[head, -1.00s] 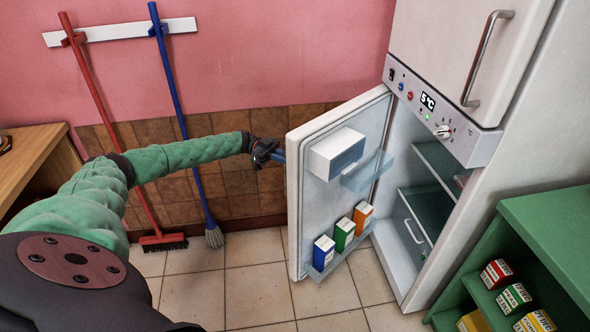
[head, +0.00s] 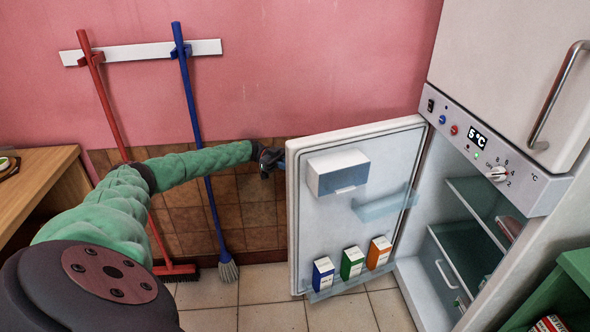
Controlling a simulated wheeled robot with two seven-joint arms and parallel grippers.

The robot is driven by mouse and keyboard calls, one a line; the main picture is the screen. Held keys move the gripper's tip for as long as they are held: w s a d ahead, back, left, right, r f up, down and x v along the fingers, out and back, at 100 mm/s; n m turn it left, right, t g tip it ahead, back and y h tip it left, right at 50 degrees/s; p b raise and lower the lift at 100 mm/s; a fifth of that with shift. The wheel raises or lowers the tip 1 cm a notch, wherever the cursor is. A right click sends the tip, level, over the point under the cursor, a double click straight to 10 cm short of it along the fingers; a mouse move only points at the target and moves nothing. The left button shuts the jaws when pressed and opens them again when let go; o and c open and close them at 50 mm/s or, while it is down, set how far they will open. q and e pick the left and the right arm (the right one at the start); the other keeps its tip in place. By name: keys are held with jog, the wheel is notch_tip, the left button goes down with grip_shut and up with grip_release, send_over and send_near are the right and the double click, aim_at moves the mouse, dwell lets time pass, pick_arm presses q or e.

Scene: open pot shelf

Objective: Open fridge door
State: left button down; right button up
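The fridge door (head: 330,222) stands wide open, swung out to the left of the fridge body (head: 408,270). Its inner side faces me, with a white box compartment, a clear shelf and several cartons in the bottom rack. My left gripper (head: 276,159) is at the door's free left edge, near its upper part. The door edge hides the fingertips and the outer handle, so I cannot tell whether the fingers are closed on anything. My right gripper is not in view.
Inside the fridge are glass shelves (head: 480,197) and a drawer. A green shelf unit (head: 545,290) stands at the lower right. A wooden counter (head: 50,175) is at the left.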

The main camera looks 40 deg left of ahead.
pick_arm(q)
jog(key=shift+w, duration=0.1)
dwell(0.3)
jog(key=c, duration=1.5)
grip_release()
jog(key=shift+w, duration=0.1)
